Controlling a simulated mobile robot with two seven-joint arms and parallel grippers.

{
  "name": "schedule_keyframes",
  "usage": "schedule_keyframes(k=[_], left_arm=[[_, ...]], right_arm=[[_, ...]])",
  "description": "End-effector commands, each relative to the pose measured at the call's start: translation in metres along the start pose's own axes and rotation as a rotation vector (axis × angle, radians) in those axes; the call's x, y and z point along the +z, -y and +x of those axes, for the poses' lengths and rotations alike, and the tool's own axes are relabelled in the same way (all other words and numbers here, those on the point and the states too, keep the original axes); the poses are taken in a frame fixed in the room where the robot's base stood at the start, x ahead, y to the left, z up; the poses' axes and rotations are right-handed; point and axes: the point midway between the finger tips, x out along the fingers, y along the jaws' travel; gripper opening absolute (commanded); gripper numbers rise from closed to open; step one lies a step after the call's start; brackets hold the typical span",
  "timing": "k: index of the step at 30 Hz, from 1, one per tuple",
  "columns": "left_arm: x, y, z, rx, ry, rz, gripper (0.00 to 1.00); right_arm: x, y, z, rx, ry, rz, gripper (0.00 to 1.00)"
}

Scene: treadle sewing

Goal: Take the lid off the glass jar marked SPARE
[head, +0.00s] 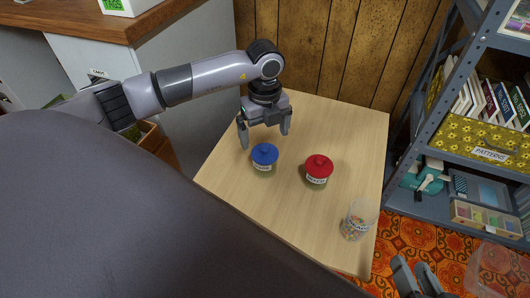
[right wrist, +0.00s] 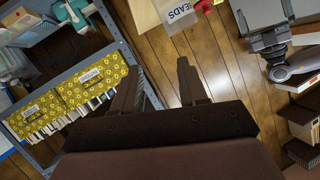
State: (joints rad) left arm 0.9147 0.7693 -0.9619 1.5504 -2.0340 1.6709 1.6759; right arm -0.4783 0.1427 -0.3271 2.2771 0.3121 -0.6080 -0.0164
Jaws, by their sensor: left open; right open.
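A glass jar with a blue lid (head: 265,155) stands upright on the small wooden table (head: 225,180). A second jar with a red lid (head: 318,166) stands to its right. Both have white labels too small to read surely, so I cannot tell which is marked SPARE. My left gripper (head: 265,135) is open and empty, just behind and above the blue-lidded jar, fingers pointing down, apparently not touching it. My right gripper (head: 412,265) is open and empty, low beyond the table's front right corner; its two fingers show in the right wrist view (right wrist: 157,80).
A metal shelf (head: 405,165) with a yellow PATTERNS box (head: 475,145) stands right. A wood-panelled wall (head: 330,50) closes the back.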

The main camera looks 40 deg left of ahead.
Motion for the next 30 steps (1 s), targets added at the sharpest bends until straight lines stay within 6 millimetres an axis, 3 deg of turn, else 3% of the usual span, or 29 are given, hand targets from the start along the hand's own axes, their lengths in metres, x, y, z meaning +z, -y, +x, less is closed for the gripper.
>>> schedule_keyframes(k=[12,20,21,24,26,30], left_arm=[[0.004,0.003,0.054,-0.001,-0.006,0.004,1.00],[0.004,0.004,0.058,-0.004,-0.005,0.006,1.00],[0.004,0.004,0.058,-0.003,-0.005,0.006,0.97],[0.004,0.004,0.058,-0.003,-0.005,0.006,0.64],[0.004,0.003,0.058,-0.003,-0.005,0.006,0.48],[0.004,0.003,0.058,-0.004,-0.005,0.006,0.48]], right_arm=[[0.006,-0.008,-0.002,0.015,-0.059,-0.062,0.43],[0.002,-0.009,-0.005,0.024,-0.071,-0.081,0.43],[0.002,-0.009,-0.005,0.024,-0.071,-0.081,0.43],[0.002,-0.009,-0.004,0.024,-0.071,-0.080,0.43],[0.002,-0.009,-0.004,0.024,-0.071,-0.080,0.43],[0.002,-0.009,-0.004,0.024,-0.071,-0.080,0.43]])
